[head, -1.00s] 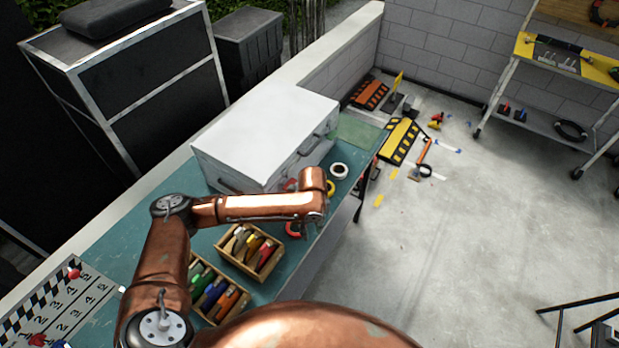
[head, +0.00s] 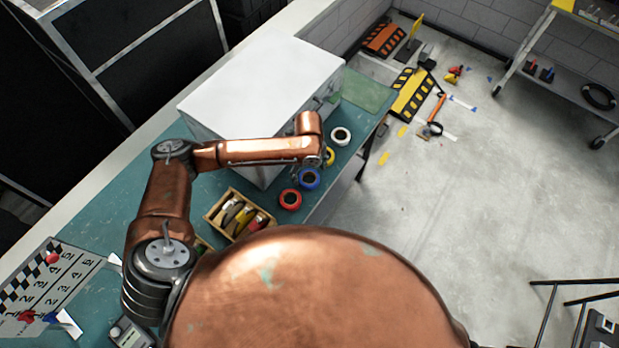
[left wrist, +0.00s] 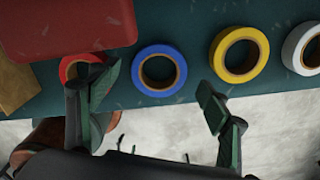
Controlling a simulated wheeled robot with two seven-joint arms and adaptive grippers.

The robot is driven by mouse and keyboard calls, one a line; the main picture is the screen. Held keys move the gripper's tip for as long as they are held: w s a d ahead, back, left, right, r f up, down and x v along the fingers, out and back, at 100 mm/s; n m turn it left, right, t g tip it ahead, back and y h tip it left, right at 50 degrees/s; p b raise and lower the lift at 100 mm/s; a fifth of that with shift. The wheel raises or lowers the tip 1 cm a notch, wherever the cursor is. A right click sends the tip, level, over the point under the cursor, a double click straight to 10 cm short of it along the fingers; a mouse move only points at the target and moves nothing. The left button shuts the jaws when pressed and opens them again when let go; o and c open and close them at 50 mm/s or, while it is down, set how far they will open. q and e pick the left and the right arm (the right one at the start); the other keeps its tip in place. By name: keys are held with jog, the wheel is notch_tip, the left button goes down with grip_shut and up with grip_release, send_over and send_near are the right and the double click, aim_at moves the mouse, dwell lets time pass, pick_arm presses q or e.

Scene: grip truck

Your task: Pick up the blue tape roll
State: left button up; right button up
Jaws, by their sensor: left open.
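The blue tape roll (head: 309,187) lies flat on the teal table near its right edge, between a red tape roll (head: 290,206) and a yellow tape roll (head: 330,163). In the left wrist view the blue tape roll (left wrist: 160,49) lies at centre, beyond and between the spread fingers of my left gripper (left wrist: 153,97). The fingers are open, with nothing between them. The left finger overlaps the red tape roll (left wrist: 69,65) in that view. In the head view my left gripper (head: 322,160) is mostly hidden by the arm's end. My right gripper is not in view.
A white case (head: 262,85) stands behind the rolls. A white tape roll (head: 341,143) lies beyond the yellow one. A wooden box (head: 238,236) with colourful items stands nearer. The left wrist view shows a red object (left wrist: 65,22) at top left.

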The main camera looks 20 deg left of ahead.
aim_at(309, 181)
pick_arm(q)
notch_tip(309, 181, down, 3)
jog(key=shift+s+r, duration=0.1)
jog(key=shift+r, duration=0.1)
jog(key=shift+f, duration=0.25)
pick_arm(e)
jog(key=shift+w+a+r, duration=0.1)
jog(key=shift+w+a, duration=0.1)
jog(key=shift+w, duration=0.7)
pick_arm(q)
jog(key=shift+c, duration=0.7)
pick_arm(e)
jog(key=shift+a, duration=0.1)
pick_arm(q)
jog(key=c, duration=0.9)
jog(key=shift+c, duration=1)
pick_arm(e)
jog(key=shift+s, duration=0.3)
